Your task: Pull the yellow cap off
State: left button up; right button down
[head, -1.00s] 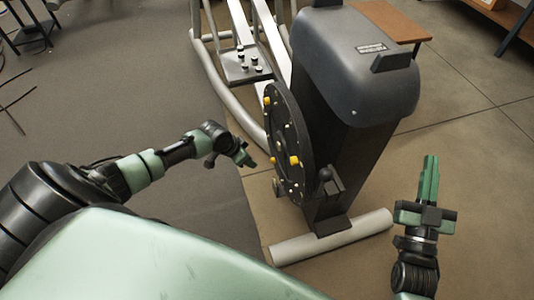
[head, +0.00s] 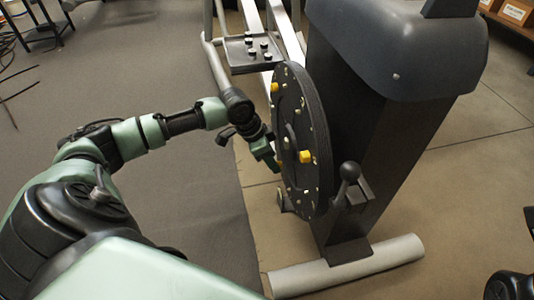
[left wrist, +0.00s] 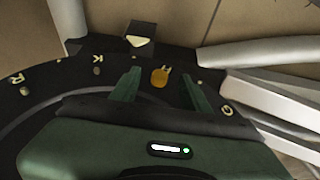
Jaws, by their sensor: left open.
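The upright black disc (head: 322,130) on the machine's side carries small studs and several yellow parts. One yellow cap (head: 306,156) sticks out near its middle, and another (head: 275,87) is near the upper left rim. My left gripper (head: 272,163) is at the disc's left side. In the left wrist view its two green fingers stand apart, open. A round yellow cap (left wrist: 159,78) appears between and slightly beyond the fingertips, with visible gaps on both sides. I cannot tell which head-view cap this is.
A dark lever with a ball knob (head: 349,172) stands right of the disc. The machine's grey foot bar (head: 350,265) lies on the floor below. A plate with knobs (head: 250,52) is behind. Part of my right arm shows at the lower right edge.

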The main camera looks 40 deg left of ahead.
pick_arm(q)
jog(key=shift+b+x, duration=0.3)
jog(key=shift+x, duration=0.65)
grip_shut()
dwell(1.4)
